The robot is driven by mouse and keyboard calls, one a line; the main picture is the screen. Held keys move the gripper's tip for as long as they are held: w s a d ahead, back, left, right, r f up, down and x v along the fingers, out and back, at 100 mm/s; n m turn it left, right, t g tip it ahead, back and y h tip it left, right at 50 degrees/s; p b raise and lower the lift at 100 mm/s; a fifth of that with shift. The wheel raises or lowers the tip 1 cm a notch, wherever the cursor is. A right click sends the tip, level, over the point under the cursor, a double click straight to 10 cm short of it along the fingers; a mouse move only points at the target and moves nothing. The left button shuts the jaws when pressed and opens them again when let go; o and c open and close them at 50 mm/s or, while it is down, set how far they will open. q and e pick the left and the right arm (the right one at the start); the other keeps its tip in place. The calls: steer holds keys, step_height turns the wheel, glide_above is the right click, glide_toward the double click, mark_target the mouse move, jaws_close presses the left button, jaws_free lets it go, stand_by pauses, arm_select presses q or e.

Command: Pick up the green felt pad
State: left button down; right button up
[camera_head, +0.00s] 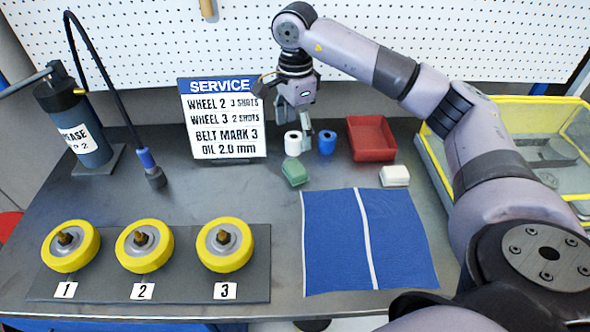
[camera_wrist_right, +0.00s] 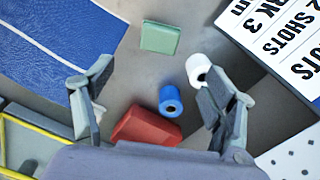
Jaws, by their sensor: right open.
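The green felt pad (camera_head: 294,174) lies on the grey table, in front of the white roll and left of the white pad. In the right wrist view the green felt pad (camera_wrist_right: 160,38) is at the top middle, beyond my fingertips. My right gripper (camera_head: 293,122) hangs above the back of the table, behind the pad. In the right wrist view my right gripper (camera_wrist_right: 153,82) has its fingers spread wide with nothing between them touching. My left gripper is not in view.
A white roll (camera_head: 293,143), a blue roll (camera_head: 327,142) and a red tray (camera_head: 371,138) stand near the gripper. A service sign (camera_head: 222,119) stands left. A white pad (camera_head: 394,176), blue mat (camera_head: 335,240) and yellow-framed case (camera_head: 430,150) are right. Yellow wheels (camera_head: 145,245) stand front left.

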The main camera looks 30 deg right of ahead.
steer(key=p, duration=0.1)
glide_above(295, 167)
step_height(295, 167, down, 7)
steer(key=shift+d+r, duration=0.1)
steer(key=shift+r, duration=0.05)
steer(key=shift+f+p, duration=0.6)
step_height(295, 167, down, 4)
steer(key=shift+r+p, duration=0.2)
steer(key=shift+p, duration=0.45)
steer(key=shift+f, duration=0.3)
steer(key=shift+c, duration=0.3)
steer(key=c, duration=1.2)
steer(key=shift+c, duration=0.2)
steer(key=shift+r, duration=0.15)
